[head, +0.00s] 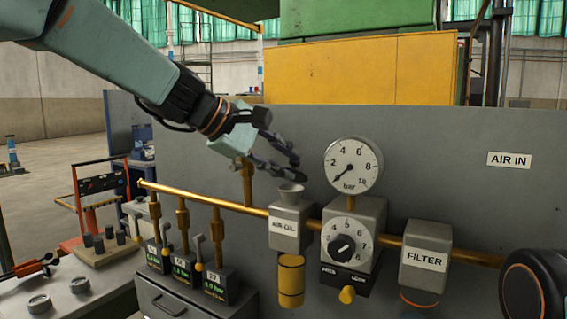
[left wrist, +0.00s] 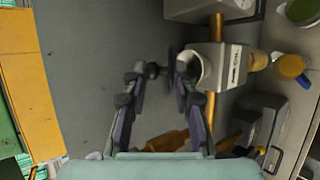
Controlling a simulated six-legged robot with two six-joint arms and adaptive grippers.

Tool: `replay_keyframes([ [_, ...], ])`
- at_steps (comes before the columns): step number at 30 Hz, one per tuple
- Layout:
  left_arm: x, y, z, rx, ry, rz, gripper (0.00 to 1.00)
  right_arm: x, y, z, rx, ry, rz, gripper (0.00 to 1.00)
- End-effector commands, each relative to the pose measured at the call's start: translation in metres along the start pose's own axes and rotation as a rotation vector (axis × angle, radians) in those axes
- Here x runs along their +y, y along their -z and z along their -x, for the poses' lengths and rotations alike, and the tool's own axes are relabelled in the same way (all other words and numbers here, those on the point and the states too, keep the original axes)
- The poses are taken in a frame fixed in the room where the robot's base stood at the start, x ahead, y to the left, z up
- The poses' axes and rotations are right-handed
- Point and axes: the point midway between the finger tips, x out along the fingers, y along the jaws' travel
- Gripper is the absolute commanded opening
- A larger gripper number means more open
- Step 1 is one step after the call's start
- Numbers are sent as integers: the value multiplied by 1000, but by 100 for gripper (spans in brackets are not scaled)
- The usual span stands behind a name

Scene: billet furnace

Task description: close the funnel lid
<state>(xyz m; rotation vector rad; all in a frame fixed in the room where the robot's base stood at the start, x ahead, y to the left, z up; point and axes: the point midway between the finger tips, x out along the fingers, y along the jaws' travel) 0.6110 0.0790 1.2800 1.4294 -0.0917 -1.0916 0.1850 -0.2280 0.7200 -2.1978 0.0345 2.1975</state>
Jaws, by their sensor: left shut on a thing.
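The small grey funnel (head: 289,192) stands on top of the oiler block (head: 287,232) on the brass pipe, and its mouth shows uncovered. In the left wrist view the funnel (left wrist: 204,69) is a pale round cup just right of my fingertips. My left gripper (head: 281,168) reaches down from the upper left to just above and beside the funnel. Between its fingertips in the left wrist view (left wrist: 168,70) a thin dark disc, seen nearly edge-on, looks like the lid (left wrist: 172,66). In the head view the lid cannot be made out clearly.
The round pressure gauge (head: 353,166) and regulator (head: 352,236) stand close right of the funnel, with the filter block (head: 425,257) beyond. The brass pipe (head: 165,190) runs along the grey panel (head: 440,150). Several valves with levers (head: 198,250) hang to the left.

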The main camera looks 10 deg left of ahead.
Motion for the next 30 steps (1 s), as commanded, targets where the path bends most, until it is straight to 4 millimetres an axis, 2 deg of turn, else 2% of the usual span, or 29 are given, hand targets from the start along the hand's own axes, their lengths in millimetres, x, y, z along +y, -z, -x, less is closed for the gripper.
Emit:
replay_keyframes([
  [6, 4, 1, 2, 5, -10, -3, 0, 0, 0, 0, 0, 0, 0, 40],
  [7, 4, 1, 2, 5, -10, -3, 30, 0, 0, 0, 0, 0, 0, 40],
  [12, 3, 0, 1, 3, -6, -2, 44, 0, 0, 0, 0, 0, 0, 40],
  [23, 1, 0, 4, 1, -3, -1, 45, 0, 0, 0, 0, 0, 0, 40],
  [30, 2, 0, 40, 1, -7, 0, 45, 0, 0, 0, 0, 0, 0, 40],
])
